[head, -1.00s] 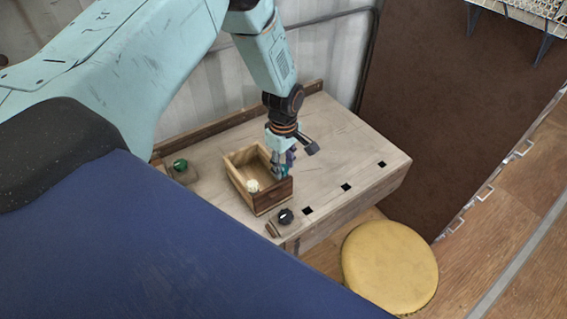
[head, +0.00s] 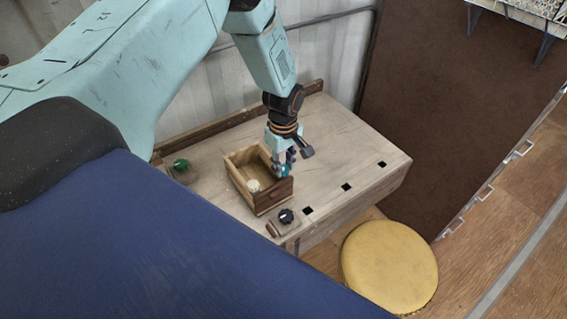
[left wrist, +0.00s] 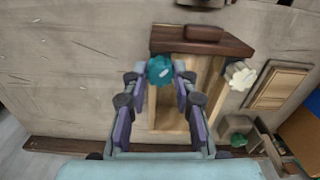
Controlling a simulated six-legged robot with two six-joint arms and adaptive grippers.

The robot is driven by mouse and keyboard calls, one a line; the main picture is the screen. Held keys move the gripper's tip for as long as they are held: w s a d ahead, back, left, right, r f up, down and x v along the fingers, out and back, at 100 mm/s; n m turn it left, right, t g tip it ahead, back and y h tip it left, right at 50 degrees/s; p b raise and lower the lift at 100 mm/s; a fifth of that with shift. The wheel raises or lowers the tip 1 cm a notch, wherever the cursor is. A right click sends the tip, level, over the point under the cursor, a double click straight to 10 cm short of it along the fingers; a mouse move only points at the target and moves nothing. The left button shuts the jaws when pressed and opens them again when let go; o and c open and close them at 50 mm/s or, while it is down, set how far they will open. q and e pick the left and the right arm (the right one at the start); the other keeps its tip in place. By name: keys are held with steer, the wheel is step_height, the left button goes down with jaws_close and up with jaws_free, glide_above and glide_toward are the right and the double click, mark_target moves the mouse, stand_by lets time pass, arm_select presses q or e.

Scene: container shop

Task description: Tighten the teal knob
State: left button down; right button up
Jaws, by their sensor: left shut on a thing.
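The teal knob (left wrist: 160,69) is a lobed round knob between my left fingertips in the left wrist view. It shows only partly in the head view (head: 285,171), at the right edge of an open wooden box. My left gripper (head: 284,164) points down over that edge and is shut on the teal knob. Its purple and grey fingers (left wrist: 157,82) stand on both sides of the knob in the left wrist view. How far the knob is screwed in cannot be seen. My right gripper is not in view.
The wooden box (head: 268,203) sits on a worn workbench (head: 350,145). A cream knob (head: 253,185) shows at the box's side. A green knob (head: 180,165) lies left, and a black knob (head: 286,215) stands near the front edge. A yellow stool (head: 390,265) stands in front.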

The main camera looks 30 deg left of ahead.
mark_target(283, 167)
arm_select(q)
steer(key=m, duration=0.6)
steer(key=shift+m, duration=0.3)
steer(key=m+b, duration=0.1)
steer(key=m, duration=0.2)
steer(key=shift+m, duration=2.1)
steer(key=c, duration=1)
jaws_free()
steer(key=shift+c, duration=0.2)
step_height(283, 167, up, 12)
